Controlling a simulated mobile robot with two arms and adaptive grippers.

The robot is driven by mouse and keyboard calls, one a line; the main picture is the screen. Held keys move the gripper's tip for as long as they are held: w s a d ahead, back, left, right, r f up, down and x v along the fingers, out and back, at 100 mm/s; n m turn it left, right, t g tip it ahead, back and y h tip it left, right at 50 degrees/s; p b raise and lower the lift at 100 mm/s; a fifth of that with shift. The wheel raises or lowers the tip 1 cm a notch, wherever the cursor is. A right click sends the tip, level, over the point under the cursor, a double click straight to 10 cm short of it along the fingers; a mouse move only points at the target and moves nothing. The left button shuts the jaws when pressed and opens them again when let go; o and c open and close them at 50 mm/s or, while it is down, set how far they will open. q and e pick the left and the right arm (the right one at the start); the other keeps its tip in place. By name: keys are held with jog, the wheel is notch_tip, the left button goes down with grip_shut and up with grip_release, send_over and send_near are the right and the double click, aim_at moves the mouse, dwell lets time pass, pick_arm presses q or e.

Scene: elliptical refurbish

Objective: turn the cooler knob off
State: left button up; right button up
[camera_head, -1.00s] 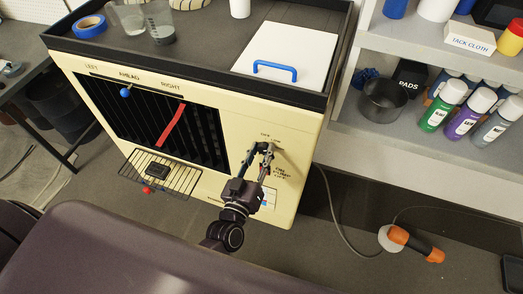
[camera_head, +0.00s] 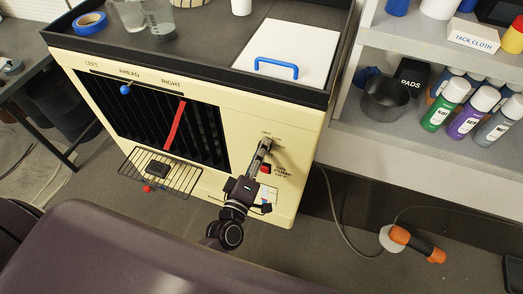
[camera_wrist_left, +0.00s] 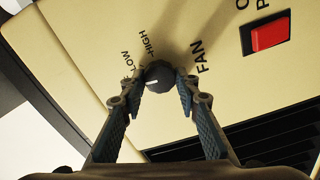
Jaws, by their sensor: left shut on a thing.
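The cooler (camera_head: 240,115) is a cream box with a dark louvred front. Its knob (camera_wrist_left: 158,76) is round and dark with a short white mark, beside the printed words LOW, HIGH and FAN in the left wrist view. The knob is largely hidden by the fingers in the head view. My left gripper (camera_head: 265,147) is at the right part of the cooler's front panel. In the left wrist view its two fingers (camera_wrist_left: 161,80) are shut on the knob, one on each side. The mark lies on the knob's lower left, toward the left finger. My right gripper is out of view.
A red switch (camera_wrist_left: 270,32) sits on the panel near the knob. A wire shelf (camera_head: 160,172) juts from the cooler's front at lower left. Shelves (camera_head: 440,50) with several bottles stand at the right. An orange-handled tool (camera_head: 410,242) lies on the floor.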

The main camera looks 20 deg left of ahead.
pick_arm(q)
jog(key=shift+n, duration=0.7)
jog(key=o, duration=1.2)
jog(key=shift+c, duration=0.2)
jog(key=s, duration=1.2)
jog(key=shift+a, duration=0.25)
